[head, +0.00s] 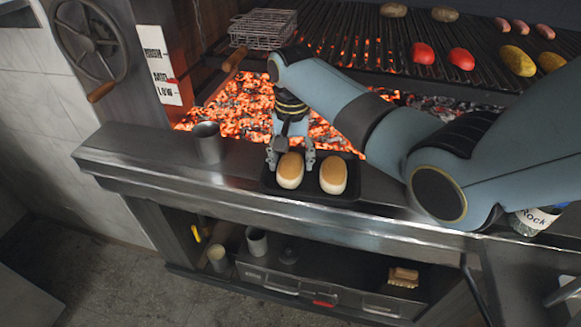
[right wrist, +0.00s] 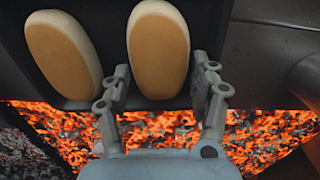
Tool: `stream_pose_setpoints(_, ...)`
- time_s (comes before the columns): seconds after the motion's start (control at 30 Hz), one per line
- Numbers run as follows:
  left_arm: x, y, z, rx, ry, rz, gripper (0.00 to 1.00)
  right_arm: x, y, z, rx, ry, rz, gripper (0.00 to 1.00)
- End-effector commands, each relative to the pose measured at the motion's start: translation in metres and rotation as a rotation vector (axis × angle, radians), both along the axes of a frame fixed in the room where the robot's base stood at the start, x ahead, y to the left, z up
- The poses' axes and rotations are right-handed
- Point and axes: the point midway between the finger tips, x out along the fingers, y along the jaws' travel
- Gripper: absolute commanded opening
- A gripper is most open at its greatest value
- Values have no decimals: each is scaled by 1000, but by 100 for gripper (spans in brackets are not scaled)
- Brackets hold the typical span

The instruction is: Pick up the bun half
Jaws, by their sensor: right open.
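Two bun halves, tan with pale sides, lie side by side on a dark tray (head: 312,196) on the steel ledge in front of the embers. In the head view, my open right gripper (head: 290,160) reaches down over the left bun half (head: 290,171), one finger on each side of its far end. The right bun half (head: 333,174) lies clear of the fingers. In the right wrist view, the fingers flank the near end of the same bun half (right wrist: 158,52); I cannot tell whether they touch it. The other bun half (right wrist: 62,52) is to the left there. My left gripper is not in view.
A metal cup (head: 208,143) stands left of the tray on the ledge. Glowing embers (head: 235,103) lie behind it, under a grill grate (head: 345,38) holding vegetables and sausages. A wire basket (head: 262,29) is at the back. A labelled jar (head: 533,219) stands at the right.

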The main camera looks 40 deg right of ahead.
Motion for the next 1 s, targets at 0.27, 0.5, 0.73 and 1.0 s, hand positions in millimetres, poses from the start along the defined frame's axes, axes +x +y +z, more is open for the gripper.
stream_pose_setpoints(0.27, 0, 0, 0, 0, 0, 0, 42, 0, 0, 0, 1, 1, 0, 33)
stream_pose_setpoints(0.5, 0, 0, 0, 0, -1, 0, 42, 0, 0, 1, 0, 0, 0, 29)
stream_pose_setpoints(0.73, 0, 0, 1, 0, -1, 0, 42, 1, 0, 14, 0, -3, 0, 29)
stream_pose_setpoints(1.0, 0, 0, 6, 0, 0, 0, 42, -24, -9, 56, -4, 1, 1, 29)
